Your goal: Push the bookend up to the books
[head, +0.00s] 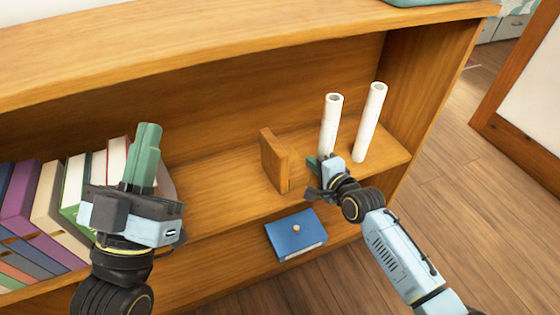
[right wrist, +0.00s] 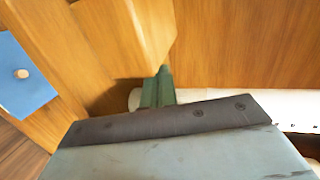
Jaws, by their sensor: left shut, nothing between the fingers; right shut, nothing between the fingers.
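The wooden bookend (head: 275,160) stands upright on the shelf, with a gap between it and the row of books (head: 48,195) at the left. My right gripper (head: 314,164) is shut and empty, just to the right of the bookend. In the right wrist view its green fingers (right wrist: 158,88) are close to the bookend (right wrist: 125,35); I cannot tell whether they touch. My left gripper (head: 148,130) is shut and empty, in front of the right end of the books, hiding part of them.
The shelf between books and bookend looks clear. The cabinet top (head: 180,45) overhangs.

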